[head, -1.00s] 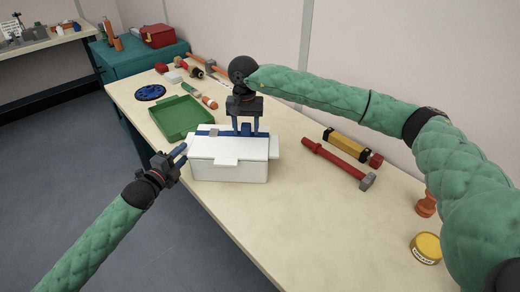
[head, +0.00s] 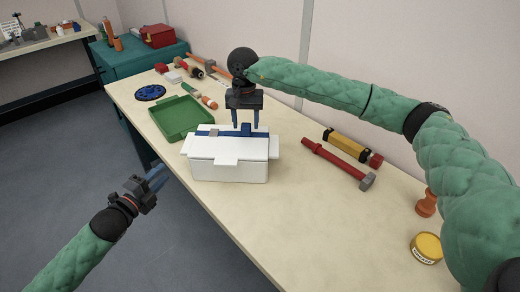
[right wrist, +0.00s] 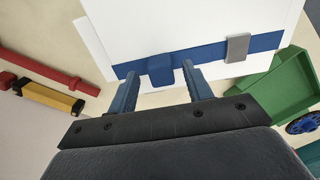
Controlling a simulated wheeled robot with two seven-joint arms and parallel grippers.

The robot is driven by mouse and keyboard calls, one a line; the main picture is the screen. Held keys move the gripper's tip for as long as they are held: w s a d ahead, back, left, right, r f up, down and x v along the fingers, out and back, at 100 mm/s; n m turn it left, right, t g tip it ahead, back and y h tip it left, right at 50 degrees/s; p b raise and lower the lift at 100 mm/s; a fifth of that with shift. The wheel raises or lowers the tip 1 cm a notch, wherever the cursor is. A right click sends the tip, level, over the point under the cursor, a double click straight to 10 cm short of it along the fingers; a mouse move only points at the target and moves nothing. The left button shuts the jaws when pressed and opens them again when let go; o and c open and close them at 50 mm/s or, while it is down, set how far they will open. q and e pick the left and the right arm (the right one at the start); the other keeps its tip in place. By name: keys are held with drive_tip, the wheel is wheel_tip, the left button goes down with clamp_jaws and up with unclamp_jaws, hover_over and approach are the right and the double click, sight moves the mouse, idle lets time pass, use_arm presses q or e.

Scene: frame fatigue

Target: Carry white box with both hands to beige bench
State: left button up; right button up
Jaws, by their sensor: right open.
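The white box (head: 229,170) stands closed on a pale beige bench (head: 300,215), near its left edge. It has side tabs, a blue strap along its far side and a grey clip. My right gripper (head: 246,127) is open, pointing down at the far side of the box. In the right wrist view the blue clasp (right wrist: 161,71) of the white box (right wrist: 190,25) shows between the tips of my right gripper (right wrist: 158,72); contact cannot be told. My left gripper (head: 157,177) is apart from the box, off the bench's left edge; its jaw gap is unclear.
A green tray (head: 182,121) lies behind the box and a blue disc (head: 150,93) beyond it. A red hammer (head: 338,164), a yellow-black tool (head: 346,146) and a yellow tin (head: 425,247) lie to the right. A teal cabinet (head: 135,62) and another table (head: 45,42) stand behind. The bench's front middle is clear.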

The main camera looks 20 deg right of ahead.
wheel_tip(320, 180, up, 10)
drive_tip(key=shift+f, duration=0.25)
idle(0.4)
